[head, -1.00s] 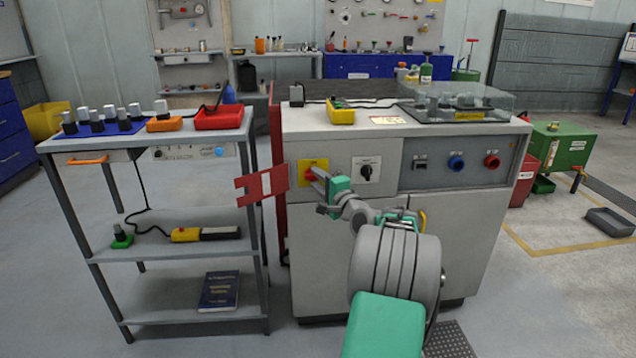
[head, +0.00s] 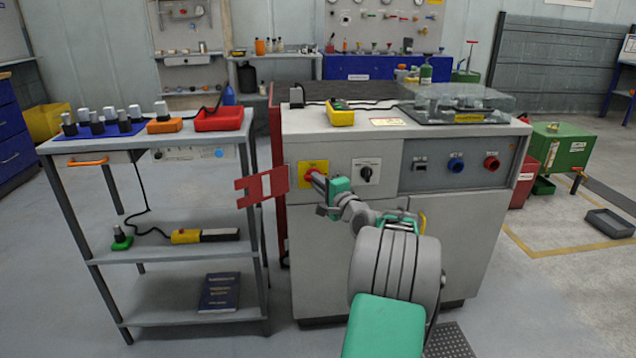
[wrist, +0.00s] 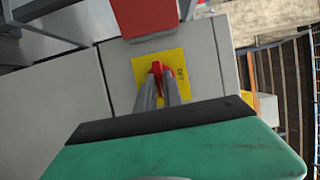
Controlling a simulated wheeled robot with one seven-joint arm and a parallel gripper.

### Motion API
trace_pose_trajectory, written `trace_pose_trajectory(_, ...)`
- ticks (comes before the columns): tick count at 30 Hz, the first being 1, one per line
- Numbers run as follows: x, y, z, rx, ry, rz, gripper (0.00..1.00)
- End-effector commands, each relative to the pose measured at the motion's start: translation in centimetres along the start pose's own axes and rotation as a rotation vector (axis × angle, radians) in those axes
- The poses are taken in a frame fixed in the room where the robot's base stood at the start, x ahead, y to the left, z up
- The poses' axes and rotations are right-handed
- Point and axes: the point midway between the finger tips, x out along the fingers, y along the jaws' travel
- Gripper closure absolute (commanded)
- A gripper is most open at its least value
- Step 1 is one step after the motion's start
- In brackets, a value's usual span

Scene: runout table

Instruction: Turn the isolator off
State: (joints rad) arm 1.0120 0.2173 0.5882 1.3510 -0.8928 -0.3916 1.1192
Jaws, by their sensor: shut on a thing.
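The isolator is a red handle (wrist: 156,68) on a yellow plate (wrist: 172,77) on the front of the grey cabinet. In the head view its yellow plate (head: 305,168) is at the cabinet's upper left, and the red handle (head: 309,175) is partly covered by my gripper. My gripper (wrist: 159,82) is shut on the red handle, one finger on each side of it. In the head view my gripper (head: 314,178) reaches the plate from the right. The fingertips' exact contact is partly hidden. Small lettering beside the handle is too small to read surely.
A black rotary switch (head: 366,174) on a white plate is just right of my gripper. A grey shelf trolley (head: 160,253) stands further left. Blue and red sockets are at the right.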

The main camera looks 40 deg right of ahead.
Motion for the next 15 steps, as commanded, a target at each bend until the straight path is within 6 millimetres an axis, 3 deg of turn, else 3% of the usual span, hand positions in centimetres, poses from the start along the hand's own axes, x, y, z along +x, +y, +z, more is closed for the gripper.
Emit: trace_pose_trajectory(15,0.08,-0.60,0.14,-0.249,-0.003,0.103,1.00)
